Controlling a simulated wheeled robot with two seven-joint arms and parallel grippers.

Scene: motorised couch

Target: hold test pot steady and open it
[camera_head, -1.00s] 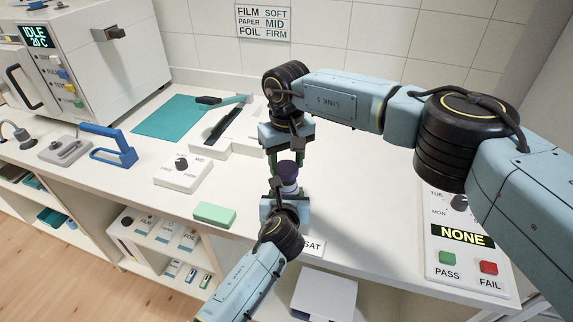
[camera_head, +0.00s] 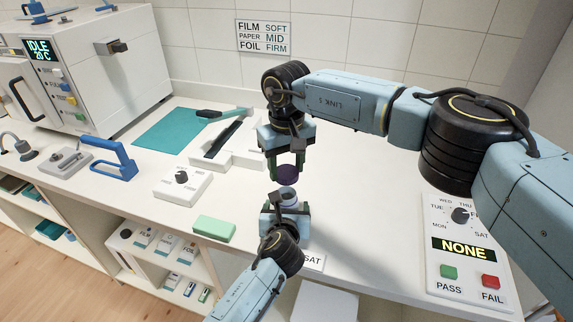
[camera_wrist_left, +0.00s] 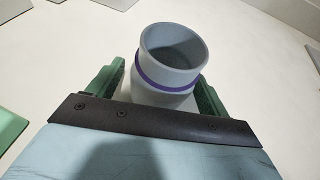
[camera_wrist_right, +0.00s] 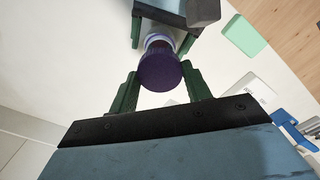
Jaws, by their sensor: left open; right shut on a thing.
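The test pot (camera_head: 287,192) is a pale grey cylinder standing upright near the counter's front edge. In the left wrist view the pot (camera_wrist_left: 172,60) shows an open, uncovered mouth and a purple ring below its rim. My left gripper (camera_head: 287,207) is open, with one green finger on each side of the pot. My right gripper (camera_head: 286,171) is above the pot, shut on the dark purple lid (camera_head: 288,174). In the right wrist view the lid (camera_wrist_right: 160,70) sits between the green fingers and hides most of the pot.
A green block (camera_head: 214,229) and a white dial box (camera_head: 182,186) stand left of the pot. A panel (camera_head: 466,272) with a dial, a NONE display and PASS and FAIL buttons lies at the right. The counter between the pot and this panel is mostly clear.

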